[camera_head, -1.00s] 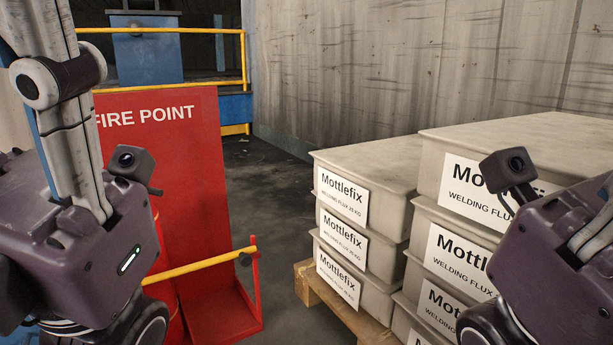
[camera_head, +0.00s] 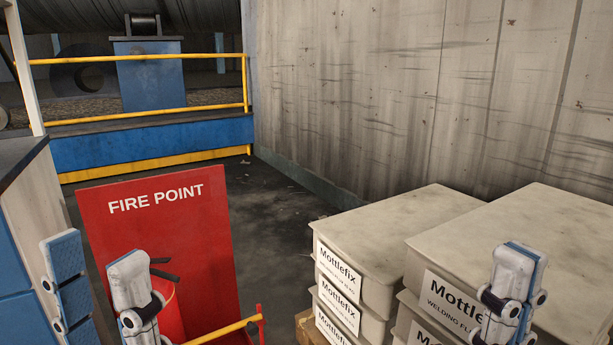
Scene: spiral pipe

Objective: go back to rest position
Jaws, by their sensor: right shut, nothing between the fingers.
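My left gripper (camera_head: 97,262) is at the lower left, pointing up. Its two fingers, grey-white with blue pads, stand apart with nothing between them. It is in front of the red fire point stand's left side. My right gripper (camera_head: 515,268) is at the lower right, also pointing up. Its fingers are together and hold nothing. It is seen in front of the stacked grey boxes. The bodies of both grippers and most of both arms are below the picture's edge.
The red FIRE POINT stand (camera_head: 203,240) with a yellow bar is left of centre. Grey Mottlefix boxes (camera_head: 400,232) are stacked on a wooden pallet at the right. A yellow rail (camera_head: 150,118) and a concrete wall (camera_head: 380,100) are behind. Dark floor between is clear.

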